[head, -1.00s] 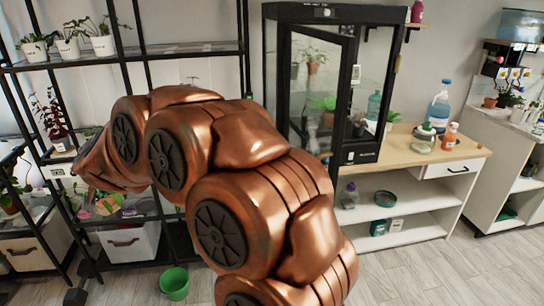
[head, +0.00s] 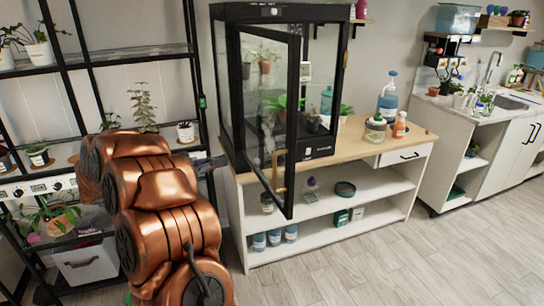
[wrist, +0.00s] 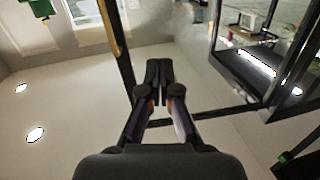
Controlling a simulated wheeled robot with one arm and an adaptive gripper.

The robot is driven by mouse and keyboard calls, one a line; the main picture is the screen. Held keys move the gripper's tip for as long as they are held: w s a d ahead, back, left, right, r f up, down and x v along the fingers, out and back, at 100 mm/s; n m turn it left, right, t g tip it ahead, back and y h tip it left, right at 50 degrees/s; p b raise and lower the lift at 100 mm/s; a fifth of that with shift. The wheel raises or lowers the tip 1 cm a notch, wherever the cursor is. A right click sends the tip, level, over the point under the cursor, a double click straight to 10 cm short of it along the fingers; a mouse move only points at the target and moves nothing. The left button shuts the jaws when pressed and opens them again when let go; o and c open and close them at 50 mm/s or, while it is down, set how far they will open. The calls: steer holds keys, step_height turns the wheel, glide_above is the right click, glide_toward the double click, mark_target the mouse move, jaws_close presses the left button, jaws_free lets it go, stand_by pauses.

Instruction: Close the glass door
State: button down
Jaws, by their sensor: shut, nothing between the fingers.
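The glass cabinet (head: 222,110) is a black-framed case on a wooden-topped white bench. Its glass door (head: 294,120) stands open, swung out towards me, with a brass-coloured handle (head: 278,170) low on its frame. In the wrist view my gripper (wrist: 158,68) is shut and empty. A dark frame bar with a brass-coloured bar (wrist: 113,32), seemingly the door's edge and handle, shows left of the fingers, and the cabinet (wrist: 245,72) is at right. I cannot tell whether the fingers touch the door.
A black shelf rack with plants (head: 145,108) stands left of the cabinet, close to my arm. Bottles (head: 388,98) and a jar (head: 375,130) stand on the bench right of the cabinet. The floor (head: 390,255) in front and to the right is clear.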

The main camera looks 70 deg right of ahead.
steer(key=s+d+g+y+p, duration=0.1)
steer(key=s+d+p, duration=0.3)
steer(key=s+d, duration=0.5)
steer(key=shift+s+m+g, duration=0.4)
steer(key=shift+s+g, duration=0.1)
steer(key=shift+s, duration=1.2)
steer(key=shift+f, duration=0.15)
